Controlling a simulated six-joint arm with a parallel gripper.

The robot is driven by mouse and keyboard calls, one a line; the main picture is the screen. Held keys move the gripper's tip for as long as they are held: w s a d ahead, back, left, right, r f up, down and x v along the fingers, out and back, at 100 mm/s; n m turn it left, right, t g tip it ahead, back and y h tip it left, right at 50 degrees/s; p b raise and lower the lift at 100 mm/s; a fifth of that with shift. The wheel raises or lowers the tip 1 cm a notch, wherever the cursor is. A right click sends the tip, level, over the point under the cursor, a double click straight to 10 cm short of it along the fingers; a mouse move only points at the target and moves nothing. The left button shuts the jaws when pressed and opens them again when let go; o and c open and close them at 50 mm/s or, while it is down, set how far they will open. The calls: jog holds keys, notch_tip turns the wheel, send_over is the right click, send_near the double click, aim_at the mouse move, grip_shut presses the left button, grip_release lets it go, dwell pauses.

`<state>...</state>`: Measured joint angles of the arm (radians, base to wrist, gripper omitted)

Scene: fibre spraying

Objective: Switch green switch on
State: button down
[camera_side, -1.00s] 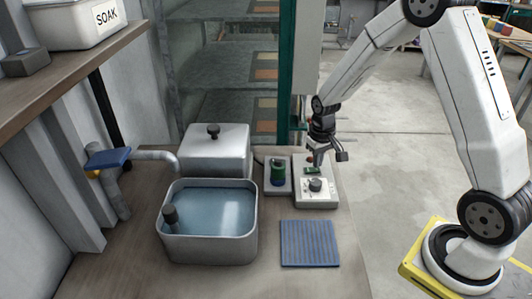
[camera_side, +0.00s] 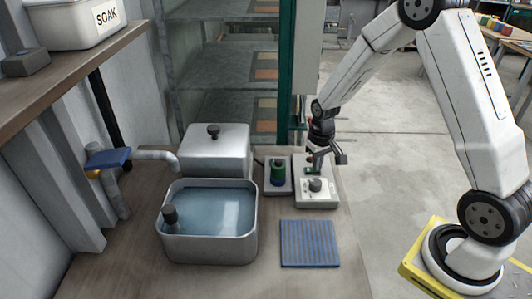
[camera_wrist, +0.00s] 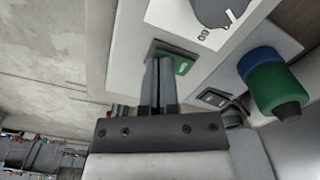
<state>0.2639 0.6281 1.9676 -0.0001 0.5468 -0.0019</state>
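The green switch (camera_side: 313,170) is a small rocker at the back of a white control box (camera_side: 317,200) with a grey dial (camera_side: 315,185). In the wrist view the green switch (camera_wrist: 182,67) sits in a dark frame, partly hidden by my fingertips. My gripper (camera_wrist: 158,66) is shut and empty, its two fingers side by side. Its tips are at the switch; I cannot tell whether they touch it. In the side view my gripper (camera_side: 313,165) points down over the back of the box. The switch's position is not clear.
A green and blue bottle (camera_side: 278,173) stands on a grey base left of the box. Further left are a water-filled basin (camera_side: 210,245) and a lidded metal box (camera_side: 215,160). A blue ribbed mat (camera_side: 310,243) lies in front.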

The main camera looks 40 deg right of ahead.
dwell(0.4)
jog(key=shift+r, duration=3.4)
jog(key=shift+n+t, duration=0.5)
jog(key=shift+n, duration=0.1)
jog(key=s+a, duration=0.1)
jog(key=s+a+r, duration=0.1)
jog(key=a, duration=0.1)
jog(key=s+a, duration=0.1)
jog(key=shift+s+a+r, duration=0.25)
jog(key=shift+s+a, duration=0.1)
jog(key=shift+a, duration=0.05)
jog(key=s+a+n+t, duration=0.1)
jog(key=s+a, duration=0.5)
jog(key=s, duration=0.2)
jog(key=shift+r+n+t, duration=0.3)
jog(key=shift+n, duration=0.1)
